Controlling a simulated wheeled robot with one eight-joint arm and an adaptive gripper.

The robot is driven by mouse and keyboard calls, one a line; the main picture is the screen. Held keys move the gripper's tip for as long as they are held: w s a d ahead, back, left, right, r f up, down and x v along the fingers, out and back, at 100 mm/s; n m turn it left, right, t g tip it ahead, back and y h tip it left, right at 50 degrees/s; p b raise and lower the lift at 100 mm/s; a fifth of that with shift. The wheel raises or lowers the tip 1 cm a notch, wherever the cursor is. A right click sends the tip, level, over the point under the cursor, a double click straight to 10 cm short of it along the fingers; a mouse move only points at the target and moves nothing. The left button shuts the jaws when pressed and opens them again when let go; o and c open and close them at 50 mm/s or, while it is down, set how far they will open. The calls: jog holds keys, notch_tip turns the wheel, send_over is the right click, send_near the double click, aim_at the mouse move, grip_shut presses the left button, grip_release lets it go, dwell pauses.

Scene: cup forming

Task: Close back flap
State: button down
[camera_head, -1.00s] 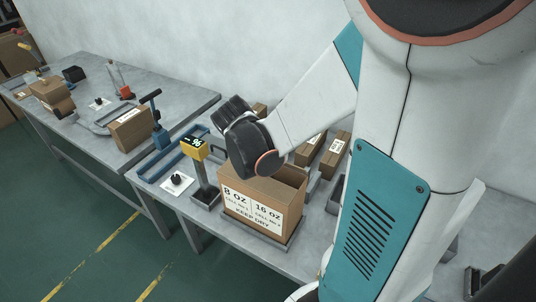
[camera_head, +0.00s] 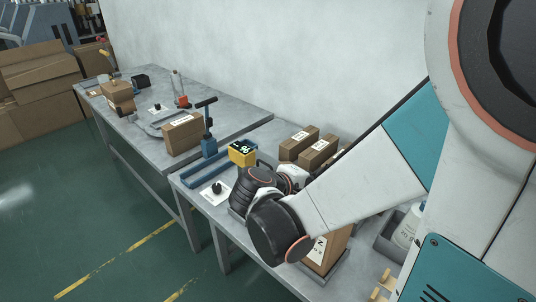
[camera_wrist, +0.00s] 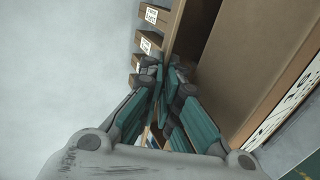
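The cardboard box (camera_head: 335,245) stands at the front of the near table in the head view. My arm covers most of it, and only its right part with a bit of white label shows. In the wrist view the box (camera_wrist: 240,65) fills the right side as large brown panels, with a printed label at the far right edge. A narrow brown strip, perhaps the back flap, runs up from near the fingertips; I cannot tell for sure. My gripper (camera_wrist: 160,70) has its teal fingers drawn together at the tips beside the box, with nothing seen held. Its fingertips are hidden in the head view.
Several small labelled cartons (camera_head: 317,152) stand behind the box near the wall. A yellow display (camera_head: 242,152) stands to the left. A grey bin (camera_head: 385,240) with a white container (camera_head: 408,228) is at the right. Another table (camera_head: 150,150) lies further left.

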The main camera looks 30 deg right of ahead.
jog(key=c, duration=1.8)
grip_release()
jog(key=shift+c, duration=0.2)
